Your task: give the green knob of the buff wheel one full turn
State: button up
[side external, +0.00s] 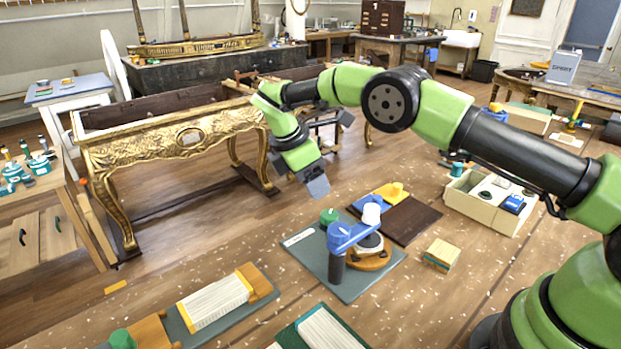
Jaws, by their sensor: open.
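A grey-green base plate (305,246) lies on the worktop, with a small white label at its left. A round tan wheel (372,262) with a pale top sits on it, partly hidden by a blue arm (351,236) with a white cap (371,213) and a dark post (337,268). A green knob (329,216) shows just behind the blue arm's left end. How it joins the wheel is hidden. My gripper (318,187) is open and empty, pointing down above and behind the knob, clear of it. The gap between its fingers is hard to see.
A dark brown board (412,222) with yellow and blue pieces lies behind the wheel. A small wooden block (441,256) is to its right, near a cream bin (470,207). Trays with pale slatted blocks (214,302) lie in front. A gilt console (180,140) stands behind left.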

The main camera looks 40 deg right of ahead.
aim_at(329, 214)
jog(key=s+d+m+t+y, duration=0.1)
jog(key=d+m+y, duration=0.3)
jog(key=m, duration=0.2)
jog(key=f, duration=0.9)
jog(key=shift+d+f, duration=0.15)
jog(key=shift+d, duration=0.05)
jog(key=c, duration=0.9)
jog(key=shift+c, duration=0.2)
